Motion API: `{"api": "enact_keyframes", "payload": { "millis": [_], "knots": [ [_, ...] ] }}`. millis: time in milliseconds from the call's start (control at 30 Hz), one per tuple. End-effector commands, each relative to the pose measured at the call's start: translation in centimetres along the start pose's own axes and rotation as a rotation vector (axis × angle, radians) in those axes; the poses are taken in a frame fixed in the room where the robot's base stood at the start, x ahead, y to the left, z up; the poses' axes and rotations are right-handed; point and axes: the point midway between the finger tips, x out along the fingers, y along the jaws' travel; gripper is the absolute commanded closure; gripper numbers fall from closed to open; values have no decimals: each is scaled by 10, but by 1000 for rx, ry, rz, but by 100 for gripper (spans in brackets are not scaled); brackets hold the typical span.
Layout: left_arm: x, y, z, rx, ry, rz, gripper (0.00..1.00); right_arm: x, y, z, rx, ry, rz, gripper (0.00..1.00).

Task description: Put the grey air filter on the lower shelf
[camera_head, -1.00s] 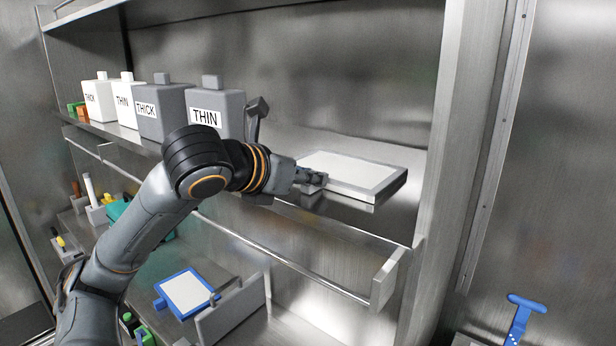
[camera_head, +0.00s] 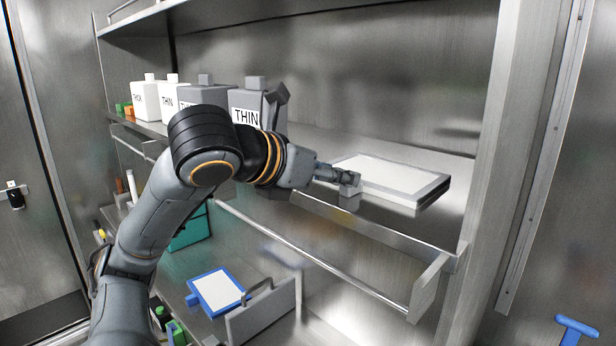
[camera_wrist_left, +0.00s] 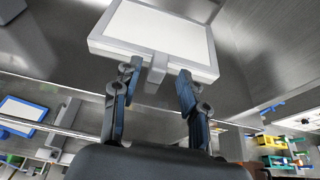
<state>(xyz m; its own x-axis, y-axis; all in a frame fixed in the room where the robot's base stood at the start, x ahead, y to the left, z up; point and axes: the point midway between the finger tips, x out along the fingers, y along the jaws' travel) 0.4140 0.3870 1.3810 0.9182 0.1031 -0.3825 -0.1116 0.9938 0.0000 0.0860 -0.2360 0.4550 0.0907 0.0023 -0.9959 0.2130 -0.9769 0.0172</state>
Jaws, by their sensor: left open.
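The grey air filter (camera_head: 388,174), a flat grey frame with a white panel, lies on the upper shelf (camera_head: 335,146) at its right end. Its short grey handle (camera_head: 349,197) points toward the front edge. My left gripper (camera_head: 345,180) is at this handle. In the left wrist view the filter (camera_wrist_left: 155,30) is ahead, and the handle (camera_wrist_left: 157,69) lies between the open fingers of the gripper (camera_wrist_left: 160,80). I cannot tell whether a finger touches it. The lower shelf (camera_head: 174,281) is below and partly hidden by my arm. My right gripper is not in view.
Grey and white bottles, some labelled THIN (camera_head: 246,118), stand on the upper shelf left of the filter. A metal rail (camera_head: 310,262) runs below it.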

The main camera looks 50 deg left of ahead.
Motion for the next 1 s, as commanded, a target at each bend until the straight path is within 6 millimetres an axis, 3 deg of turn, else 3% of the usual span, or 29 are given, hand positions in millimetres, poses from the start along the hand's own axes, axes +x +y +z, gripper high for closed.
{"api": "enact_keyframes", "payload": {
  "millis": [200,400,1000],
  "knots": [
    [-46,0,-1,1,-6,4,57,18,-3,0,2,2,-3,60],
    [-70,0,-1,1,-2,1,57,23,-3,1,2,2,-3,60],
    [-74,0,0,0,1,0,57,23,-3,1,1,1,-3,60]
  ]
}}
